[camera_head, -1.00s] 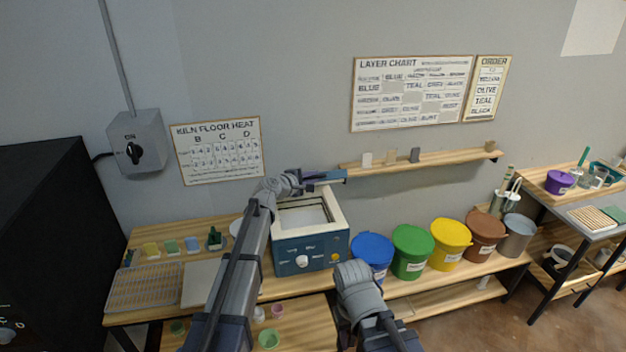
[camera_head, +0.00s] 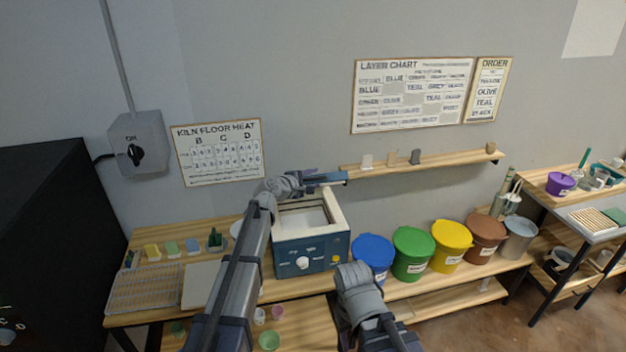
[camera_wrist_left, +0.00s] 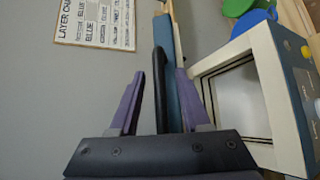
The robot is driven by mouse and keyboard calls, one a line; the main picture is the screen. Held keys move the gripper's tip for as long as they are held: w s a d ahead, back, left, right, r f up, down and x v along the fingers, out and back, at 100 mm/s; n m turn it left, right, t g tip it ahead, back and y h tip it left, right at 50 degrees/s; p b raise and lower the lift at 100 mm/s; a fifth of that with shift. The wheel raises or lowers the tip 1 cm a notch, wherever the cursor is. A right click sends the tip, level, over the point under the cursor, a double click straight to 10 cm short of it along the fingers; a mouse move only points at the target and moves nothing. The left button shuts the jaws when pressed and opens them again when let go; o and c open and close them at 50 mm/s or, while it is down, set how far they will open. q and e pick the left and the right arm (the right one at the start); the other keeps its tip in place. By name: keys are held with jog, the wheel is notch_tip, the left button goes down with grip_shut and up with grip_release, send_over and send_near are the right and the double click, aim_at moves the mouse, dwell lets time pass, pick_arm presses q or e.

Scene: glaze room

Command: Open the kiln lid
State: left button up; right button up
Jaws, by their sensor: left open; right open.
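The kiln (camera_head: 312,255) is a blue box with a cream rim on the bench. Its chamber is uncovered, and the pale inside shows in both views. The lid (camera_wrist_left: 163,38) stands raised at the back of the kiln, seen nearly edge-on as a blue strip in the left wrist view. My left gripper (camera_head: 328,179) is at the raised lid, above the kiln's back edge. In the left wrist view its purple fingers (camera_wrist_left: 158,98) are apart, with a black handle bar (camera_wrist_left: 160,88) between them. My right arm shows at the bottom, but its gripper is out of view.
A wall shelf (camera_head: 425,162) with small tiles is just right of the lid. Lidded buckets, such as the blue one (camera_head: 373,255), stand right of the kiln. A wire rack (camera_head: 148,290) and a pale board (camera_head: 200,283) lie on the bench to the left.

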pick_arm(q)
jog(key=p+v, duration=0.2)
jog(key=v, duration=0.5)
jog(key=shift+s, duration=0.3)
pick_arm(e)
notch_tip(320, 180, up, 2)
jog(key=shift+r, duration=0.15)
pick_arm(q)
jog(key=shift+a+r, duration=0.1)
jog(key=shift+a, duration=0.05)
